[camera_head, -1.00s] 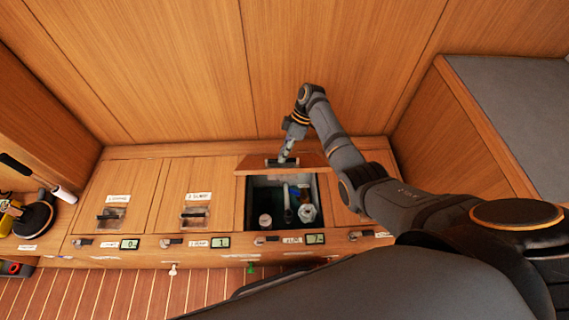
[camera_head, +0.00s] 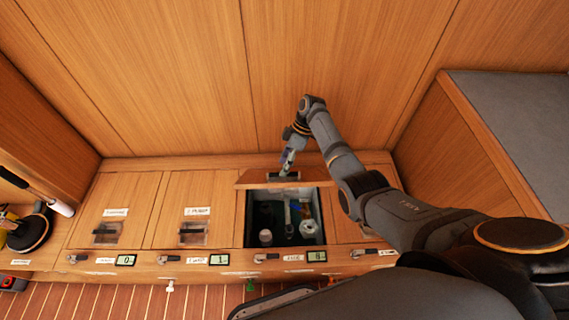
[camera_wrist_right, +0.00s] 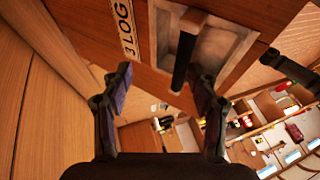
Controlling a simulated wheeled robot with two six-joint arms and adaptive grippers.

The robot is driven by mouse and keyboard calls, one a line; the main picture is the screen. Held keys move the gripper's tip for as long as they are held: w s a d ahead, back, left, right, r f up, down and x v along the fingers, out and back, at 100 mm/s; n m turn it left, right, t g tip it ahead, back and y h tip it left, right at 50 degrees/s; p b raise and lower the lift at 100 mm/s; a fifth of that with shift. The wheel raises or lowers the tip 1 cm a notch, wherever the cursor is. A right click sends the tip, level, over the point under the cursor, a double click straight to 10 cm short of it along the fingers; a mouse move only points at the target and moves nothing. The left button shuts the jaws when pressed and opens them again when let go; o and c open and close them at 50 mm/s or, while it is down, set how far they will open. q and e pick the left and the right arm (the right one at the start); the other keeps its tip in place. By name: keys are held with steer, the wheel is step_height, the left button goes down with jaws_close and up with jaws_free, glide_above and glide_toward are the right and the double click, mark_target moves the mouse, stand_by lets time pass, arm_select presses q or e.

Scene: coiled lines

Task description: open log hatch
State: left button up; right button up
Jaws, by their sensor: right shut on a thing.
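The log hatch lid (camera_head: 255,179) is raised at the back edge of its opening, above a dark compartment (camera_head: 253,214). My right gripper (camera_head: 287,168) is at the lid's dark handle (camera_head: 284,177) and shut on it. In the right wrist view, the lid (camera_wrist_right: 150,85) carries a "3 LOG" label (camera_wrist_right: 124,28), and its dark handle bar (camera_wrist_right: 184,60) crosses a pale recess. The fingers (camera_wrist_right: 163,80) sit at either side near the bar; the exact contact is hard to see. My left gripper is not in view.
Inside the compartment stand a pale-topped item (camera_head: 265,237) and a white fitting (camera_head: 308,228). Two closed hatches (camera_head: 120,205) (camera_head: 190,200) lie to the left. Small displays (camera_head: 219,259) and levers line the front edge. A wood wall rises behind; a grey-topped bench (camera_head: 510,110) stands right.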

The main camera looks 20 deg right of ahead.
steer(key=shift+d, duration=0.2)
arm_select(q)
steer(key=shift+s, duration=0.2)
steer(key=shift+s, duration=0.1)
arm_select(e)
steer(key=shift+d+r, duration=0.1)
steer(key=shift+r, duration=0.1)
steer(key=v, duration=1.1)
steer(key=shift+r, duration=0.4)
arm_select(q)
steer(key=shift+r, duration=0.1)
